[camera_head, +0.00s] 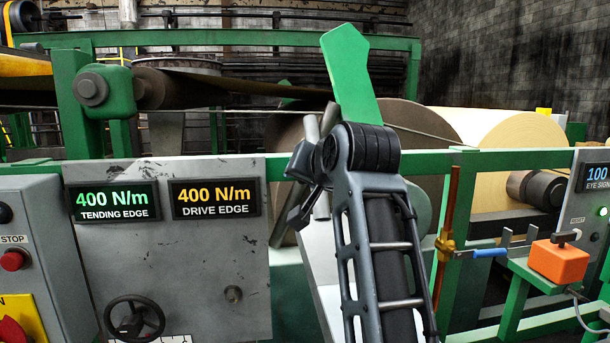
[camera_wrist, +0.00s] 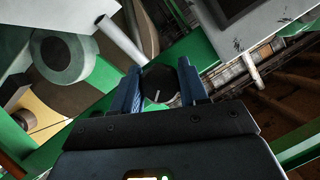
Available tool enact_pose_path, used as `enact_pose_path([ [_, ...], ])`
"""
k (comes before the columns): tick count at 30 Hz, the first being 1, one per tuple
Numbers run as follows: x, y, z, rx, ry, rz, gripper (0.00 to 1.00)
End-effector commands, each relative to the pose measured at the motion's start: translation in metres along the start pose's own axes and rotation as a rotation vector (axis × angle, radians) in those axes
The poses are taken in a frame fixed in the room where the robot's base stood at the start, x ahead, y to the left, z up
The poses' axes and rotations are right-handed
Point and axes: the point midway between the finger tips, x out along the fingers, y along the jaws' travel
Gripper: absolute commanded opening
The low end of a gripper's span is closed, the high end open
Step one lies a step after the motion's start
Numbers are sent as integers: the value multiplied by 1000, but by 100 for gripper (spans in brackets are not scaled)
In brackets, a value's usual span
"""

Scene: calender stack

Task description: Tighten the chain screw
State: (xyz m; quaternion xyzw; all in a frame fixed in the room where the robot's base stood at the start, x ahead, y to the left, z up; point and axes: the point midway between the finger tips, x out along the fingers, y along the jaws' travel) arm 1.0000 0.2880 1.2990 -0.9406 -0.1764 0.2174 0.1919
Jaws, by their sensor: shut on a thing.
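In the wrist view my gripper (camera_wrist: 160,74) has its two blue fingers on either side of a dark round knob (camera_wrist: 157,85) with a pale line on its face. The fingers are shut on this knob. It looks like the chain screw's head, but no chain or label shows to confirm that. In the head view my arm stands in front of the machine frame and hides most of the gripper and the knob. The panel's left display (camera_head: 115,202) reads 400 N/m, tending edge, in green. The right display (camera_head: 215,198) reads 400 N/m, drive edge, in amber.
A grey panel carries a black handwheel (camera_head: 133,318). A red stop button (camera_head: 12,260) is at far left. A green rail (camera_head: 450,158) crosses behind my arm. Right of it stand a copper rod (camera_head: 447,230) with a brass clamp and an orange box (camera_head: 558,262). Large rolls (camera_head: 510,140) lie behind.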

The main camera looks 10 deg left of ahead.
Motion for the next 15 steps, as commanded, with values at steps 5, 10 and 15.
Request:
enact_pose_path([
  [5, 3, 5, 9, 157, -18, -54, 13],
  [10, 3, 4, 9, 305, -17, -115, 13],
  [15, 4, 3, 9, 455, -17, -177, 13],
])
